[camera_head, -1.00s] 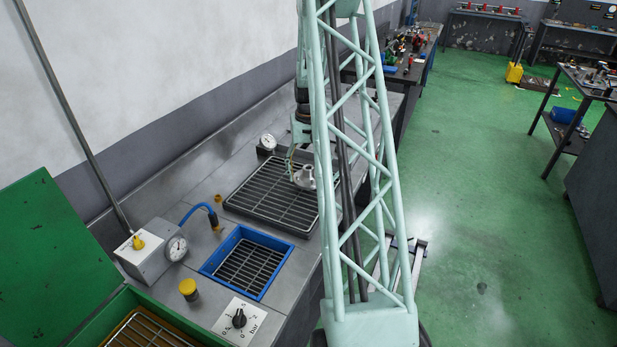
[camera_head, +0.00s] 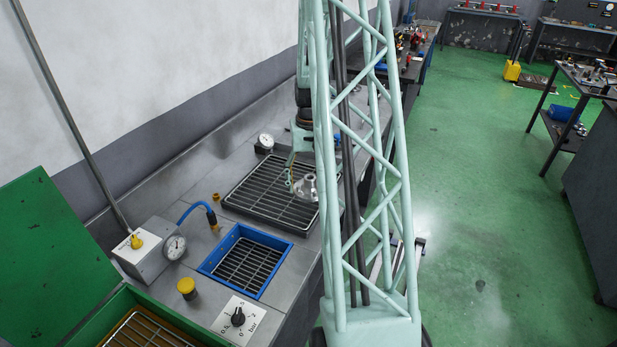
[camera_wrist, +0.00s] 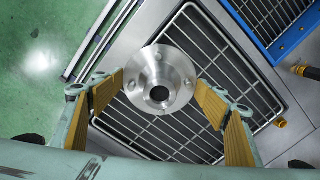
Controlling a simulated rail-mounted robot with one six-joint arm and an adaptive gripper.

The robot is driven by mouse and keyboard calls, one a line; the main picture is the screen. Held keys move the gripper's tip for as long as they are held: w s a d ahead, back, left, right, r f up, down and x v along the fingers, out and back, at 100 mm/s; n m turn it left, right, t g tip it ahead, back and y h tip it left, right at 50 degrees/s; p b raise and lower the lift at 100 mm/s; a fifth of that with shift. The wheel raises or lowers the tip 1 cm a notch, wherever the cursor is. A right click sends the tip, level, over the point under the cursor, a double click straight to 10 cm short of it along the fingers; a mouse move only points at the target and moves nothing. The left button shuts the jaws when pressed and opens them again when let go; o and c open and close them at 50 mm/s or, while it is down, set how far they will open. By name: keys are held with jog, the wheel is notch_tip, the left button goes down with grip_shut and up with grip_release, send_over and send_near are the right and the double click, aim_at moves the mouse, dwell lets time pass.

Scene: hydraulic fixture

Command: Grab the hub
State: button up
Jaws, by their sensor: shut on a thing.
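The hub (camera_head: 308,187) is a silver round flange with a raised centre and bolt holes. In the wrist view the hub (camera_wrist: 160,80) sits between the two yellow-padded fingers of my gripper (camera_wrist: 159,92), which is shut on it. In the head view my gripper (camera_head: 301,176) is partly hidden by my pale green lattice arm. The hub is over the dark slatted grate (camera_head: 250,190); I cannot tell whether it touches the slats.
A blue-rimmed tray (camera_head: 215,258) with a grate lies nearer. A gauge box (camera_head: 150,262), yellow knob (camera_head: 187,287) and pressure dial (camera_head: 238,318) stand around it. A small gauge (camera_head: 266,141) stands behind the grate. Green floor lies open to the right.

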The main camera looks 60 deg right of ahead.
jog(key=shift+s+a+r, duration=0.15)
jog(key=shift+s+a, duration=0.75)
jog(key=shift+a, duration=0.15)
jog(key=shift+s+a+r, duration=0.1)
jog(key=shift+s+a, duration=0.75)
jog(key=shift+a, duration=0.15)
jog(key=shift+w, duration=0.1)
